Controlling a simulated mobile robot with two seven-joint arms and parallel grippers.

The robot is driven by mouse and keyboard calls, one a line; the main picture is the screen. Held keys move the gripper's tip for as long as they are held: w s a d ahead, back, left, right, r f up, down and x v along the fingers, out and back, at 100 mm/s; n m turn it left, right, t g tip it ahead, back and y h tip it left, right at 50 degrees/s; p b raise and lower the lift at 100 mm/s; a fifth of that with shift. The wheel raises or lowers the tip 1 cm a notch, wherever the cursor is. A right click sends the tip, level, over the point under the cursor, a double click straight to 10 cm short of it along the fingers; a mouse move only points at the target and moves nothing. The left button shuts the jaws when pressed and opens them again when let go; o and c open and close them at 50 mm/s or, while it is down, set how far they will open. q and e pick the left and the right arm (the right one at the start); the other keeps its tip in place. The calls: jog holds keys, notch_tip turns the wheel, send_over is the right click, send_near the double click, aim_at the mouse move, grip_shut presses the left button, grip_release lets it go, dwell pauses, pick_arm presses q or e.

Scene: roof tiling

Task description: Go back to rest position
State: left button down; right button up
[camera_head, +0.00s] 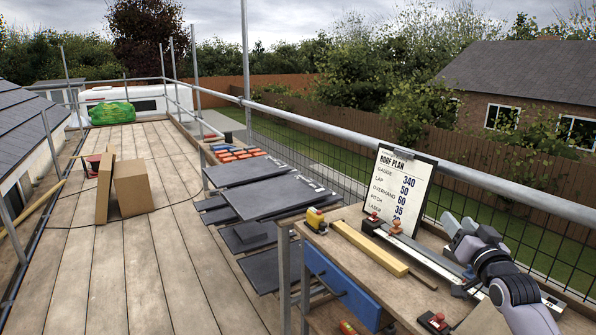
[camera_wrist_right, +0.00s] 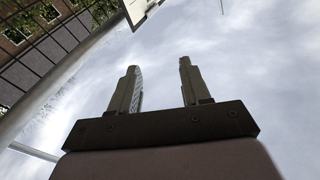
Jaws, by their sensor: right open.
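My right gripper (camera_head: 462,232) is at the right of the head view, above the right part of the wooden workbench (camera_head: 350,219). In the right wrist view its two fingers (camera_wrist_right: 158,88) stand apart with nothing between them and mostly sky behind. My right forearm comes in from the lower right corner. My left gripper shows in neither view.
A roof plan clipboard (camera_head: 398,190) stands on the bench before the guardrail (camera_head: 330,128). A yellow wooden strip (camera_head: 368,247), a long metal tool (camera_head: 425,255) and a yellow tape measure (camera_head: 316,220) lie there. Slates (camera_head: 280,197) are stacked left of the bench.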

jog(key=s+a+f+n+g, duration=0.25)
jog(key=s+f, duration=0.35)
jog(key=f, duration=0.4)
jog(key=s+a+f+n+g, duration=0.25)
jog(key=s+f+n, duration=0.2)
jog(key=f, duration=0.45)
jog(key=s+a+f+g, duration=0.1)
jog(key=s+a+f, duration=0.2)
jog(key=s, duration=0.6)
jog(key=s+a+f+m+g+y, duration=0.1)
jog(key=s+a+f, duration=0.2)
jog(key=s, duration=0.6)
jog(key=s+a+f+g+y, duration=0.1)
jog(key=s+a+f, duration=0.3)
jog(key=s, duration=0.5)
notch_tip(320, 180, down, 3)
jog(key=shift+s+r+m+g, duration=0.1)
jog(key=shift+s+m+g, duration=0.2)
jog(key=shift+c, duration=0.4)
jog(key=shift+s+d, duration=0.1)
jog(key=shift+d, duration=0.05)
